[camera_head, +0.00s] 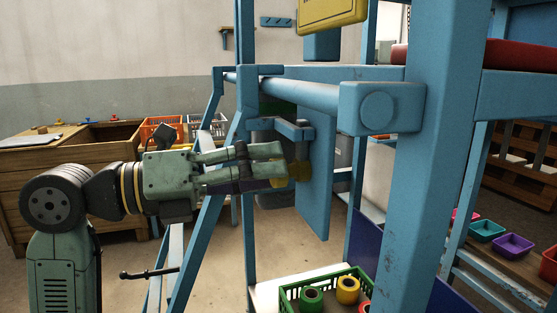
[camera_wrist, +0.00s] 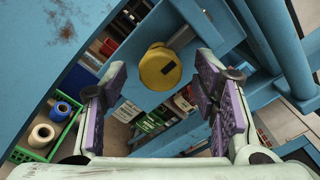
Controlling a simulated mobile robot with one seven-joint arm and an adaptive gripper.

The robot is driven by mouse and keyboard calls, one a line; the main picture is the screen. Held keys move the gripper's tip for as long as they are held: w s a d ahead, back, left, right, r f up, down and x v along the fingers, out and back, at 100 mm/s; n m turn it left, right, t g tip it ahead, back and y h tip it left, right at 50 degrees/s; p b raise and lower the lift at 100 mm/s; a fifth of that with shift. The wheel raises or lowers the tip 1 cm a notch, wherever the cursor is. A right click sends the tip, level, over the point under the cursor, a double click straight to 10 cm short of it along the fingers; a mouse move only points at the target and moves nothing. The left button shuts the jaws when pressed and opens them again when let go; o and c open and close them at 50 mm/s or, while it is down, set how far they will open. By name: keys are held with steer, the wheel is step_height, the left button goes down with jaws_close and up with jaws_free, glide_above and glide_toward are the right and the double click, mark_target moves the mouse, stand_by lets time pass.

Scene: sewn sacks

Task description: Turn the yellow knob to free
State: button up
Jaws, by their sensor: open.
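The yellow knob (camera_wrist: 160,67) shows in the wrist view as a round yellow disc with a small dark mark, in front of a blue panel. In the head view the knob (camera_head: 301,170) is partly hidden behind my fingertips, on the face of the blue panel (camera_head: 318,185). My gripper (camera_head: 282,163) points right at the knob. In the wrist view my gripper (camera_wrist: 162,88) is open, with purple-padded fingers on either side of and below the knob. I see gaps between both fingers and the knob there.
A blue frame post (camera_head: 420,130) stands to the right, and a blue roller bar (camera_head: 310,92) runs above my gripper. A green crate (camera_head: 290,295) with spools sits below. A yellow sign (camera_head: 330,12) hangs above. Wooden cabinets (camera_head: 80,155) stand at the left.

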steer(key=shift+x, duration=1.4)
steer(key=shift+c, duration=0.4)
steer(key=c, duration=1.1)
